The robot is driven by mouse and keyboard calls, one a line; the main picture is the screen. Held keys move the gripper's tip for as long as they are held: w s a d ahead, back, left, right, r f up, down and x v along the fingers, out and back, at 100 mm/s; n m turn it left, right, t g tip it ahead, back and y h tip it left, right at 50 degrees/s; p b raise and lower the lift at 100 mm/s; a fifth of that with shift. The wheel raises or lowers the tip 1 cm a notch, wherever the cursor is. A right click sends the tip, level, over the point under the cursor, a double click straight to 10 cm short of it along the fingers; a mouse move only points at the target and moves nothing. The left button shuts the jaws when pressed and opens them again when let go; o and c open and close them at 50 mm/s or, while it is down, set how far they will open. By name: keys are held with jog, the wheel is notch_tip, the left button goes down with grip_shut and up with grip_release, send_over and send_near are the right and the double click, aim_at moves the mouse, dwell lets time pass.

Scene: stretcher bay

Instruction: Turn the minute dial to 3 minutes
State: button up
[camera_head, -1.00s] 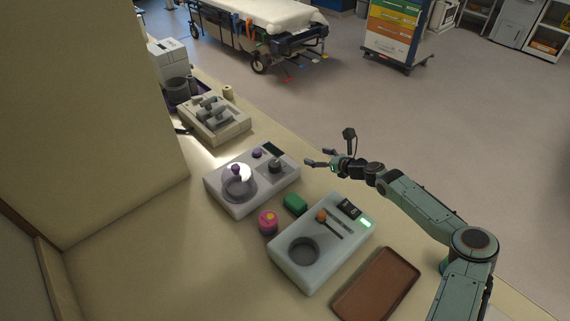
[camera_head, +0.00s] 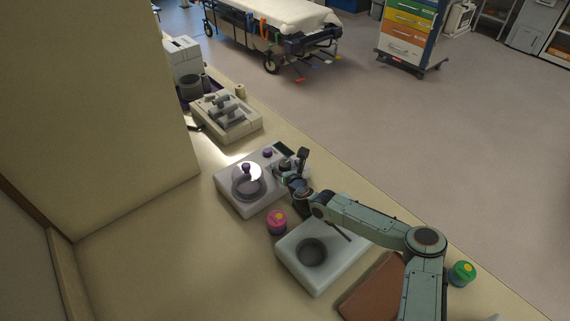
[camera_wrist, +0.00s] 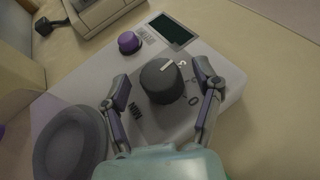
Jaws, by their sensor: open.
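The minute dial (camera_wrist: 160,84) is a dark round knob with a white pointer line, on a pale device. In the wrist view the pointer is directed toward the top, near a mark like "5"; "MIN" and "0" are printed around the dial. My gripper (camera_wrist: 162,88) is open, with one finger on each side of the dial; I cannot tell whether either finger touches it. In the head view my gripper (camera_head: 284,171) is over the right part of the dial device (camera_head: 238,207) and hides the dial.
A purple button (camera_wrist: 129,42) and dark display (camera_wrist: 170,30) sit beyond the dial. A clear dome (camera_head: 247,184) covers the device's left part. A pink jar (camera_head: 277,222), a second pale device (camera_head: 300,275), a brown tray (camera_head: 372,294) and a green jar (camera_head: 462,273) stand nearer.

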jog(key=shift+w+a+f, duration=0.2)
jog(key=shift+w, duration=0.25)
jog(key=shift+c, duration=0.3)
jog(key=c, duration=1.1)
jog(key=shift+d+n+y, duration=0.1)
jog(key=shift+n+y, duration=0.3)
jog(key=shift+y, duration=0.1)
jog(key=shift+n+g+y, duration=0.8)
jog(key=shift+n+y, duration=0.4)
jog(key=o, duration=1.2)
jog(key=shift+c, duration=0.2)
